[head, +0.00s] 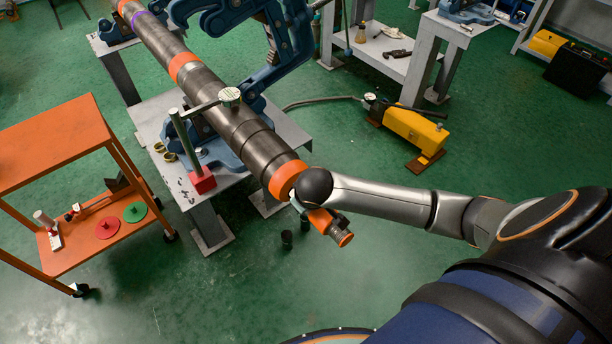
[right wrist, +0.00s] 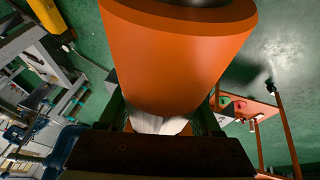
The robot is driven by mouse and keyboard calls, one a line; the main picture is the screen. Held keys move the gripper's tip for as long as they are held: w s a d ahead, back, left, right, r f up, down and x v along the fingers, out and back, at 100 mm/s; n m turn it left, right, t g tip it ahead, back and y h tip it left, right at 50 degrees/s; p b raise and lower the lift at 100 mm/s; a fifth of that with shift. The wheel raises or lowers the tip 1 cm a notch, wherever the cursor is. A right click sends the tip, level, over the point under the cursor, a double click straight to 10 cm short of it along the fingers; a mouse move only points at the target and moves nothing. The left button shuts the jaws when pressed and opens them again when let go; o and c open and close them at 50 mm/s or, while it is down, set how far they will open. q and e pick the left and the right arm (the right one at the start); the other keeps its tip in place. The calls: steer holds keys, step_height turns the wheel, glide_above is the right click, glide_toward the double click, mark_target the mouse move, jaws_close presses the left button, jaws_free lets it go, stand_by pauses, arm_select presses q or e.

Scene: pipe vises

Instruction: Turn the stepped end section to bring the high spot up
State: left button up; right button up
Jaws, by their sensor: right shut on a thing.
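A long dark pipe (head: 165,48) with orange bands runs from the upper left to the middle of the head view. Its stepped end section (head: 282,180) has a wide orange band and a narrower orange-tipped end (head: 342,237). My right gripper (head: 304,203) is at this near end, mostly hidden behind my wrist. In the right wrist view, my right gripper (right wrist: 163,118) is shut on the orange end piece (right wrist: 180,65), which fills the space between its fingers. A dial gauge (head: 230,96) on a red-based stand (head: 203,181) sits at the pipe; its reading is too small to tell. My left gripper is out of view.
Blue vises (head: 275,72) hold the pipe over a grey table (head: 290,128). An orange cart (head: 50,143) stands at left. A yellow pump (head: 415,125) sits on the green floor at right.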

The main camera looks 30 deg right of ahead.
mark_target(310, 214)
steer(key=shift+f, duration=0.1)
stand_by(0.3)
steer(key=o, duration=1.4)
steer(key=v, duration=1.2)
steer(key=shift+s+a, duration=0.15)
steer(key=shift+a, duration=0.1)
steer(key=shift+s, duration=0.1)
